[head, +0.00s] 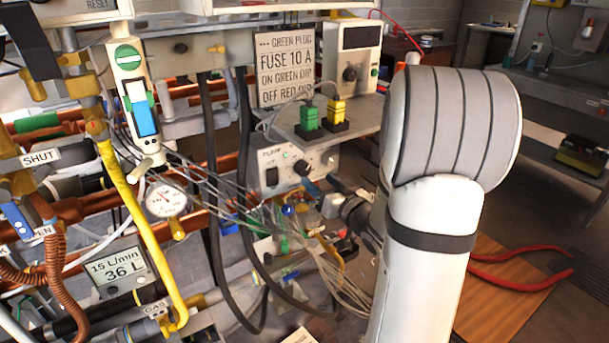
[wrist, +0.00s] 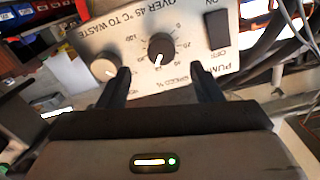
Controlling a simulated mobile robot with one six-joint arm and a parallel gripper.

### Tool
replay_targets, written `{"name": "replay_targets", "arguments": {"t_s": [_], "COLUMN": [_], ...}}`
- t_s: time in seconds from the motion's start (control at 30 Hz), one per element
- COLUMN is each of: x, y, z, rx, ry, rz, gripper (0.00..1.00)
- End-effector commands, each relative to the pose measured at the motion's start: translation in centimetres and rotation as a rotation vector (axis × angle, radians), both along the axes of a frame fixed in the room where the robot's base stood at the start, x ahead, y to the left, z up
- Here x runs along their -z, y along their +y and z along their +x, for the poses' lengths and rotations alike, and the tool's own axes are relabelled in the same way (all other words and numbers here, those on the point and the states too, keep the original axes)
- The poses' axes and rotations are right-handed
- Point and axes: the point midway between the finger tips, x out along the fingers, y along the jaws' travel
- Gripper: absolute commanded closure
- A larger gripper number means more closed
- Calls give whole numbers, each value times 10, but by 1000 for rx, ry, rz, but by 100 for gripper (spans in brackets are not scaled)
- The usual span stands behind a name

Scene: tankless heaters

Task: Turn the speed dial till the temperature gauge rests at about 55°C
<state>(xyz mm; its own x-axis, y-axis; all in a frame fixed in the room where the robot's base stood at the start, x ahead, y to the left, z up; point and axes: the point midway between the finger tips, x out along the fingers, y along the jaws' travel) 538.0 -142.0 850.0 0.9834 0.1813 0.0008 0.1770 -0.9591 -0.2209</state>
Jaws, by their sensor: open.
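The pump box (head: 317,157) is a pale panel in the middle of the head view; in the wrist view it shows upside down (wrist: 185,75). Its black speed dial (wrist: 161,48) has a white pointer aimed down in the wrist picture, with a percent scale around it. The same dial shows small in the head view (head: 302,167). My gripper (wrist: 163,78) is open and empty, its two dark fingers apart and facing the panel, with the dial between and beyond them. A round white gauge (head: 166,199) hangs at left; its needle is too small to read.
A pale knob (wrist: 104,67) sits beside the left finger in the wrist view. A black rocker switch (wrist: 217,29) is at the right. Thin wires (head: 215,185) and black hoses (head: 250,220) run close by. Green (head: 308,116) and yellow plugs (head: 337,112) stand on a shelf above.

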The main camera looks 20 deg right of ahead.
Motion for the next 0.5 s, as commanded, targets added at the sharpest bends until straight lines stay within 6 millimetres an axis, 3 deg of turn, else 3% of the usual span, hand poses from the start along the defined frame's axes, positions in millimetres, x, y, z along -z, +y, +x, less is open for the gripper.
{"name": "replay_targets", "arguments": {"t_s": [0.23,0.5], "x": [1,0], "y": [10,14], "z": [41,57], "rx": [-6,-6], "ry": [0,2], "rz": [-1,0], "gripper": [41,41]}}
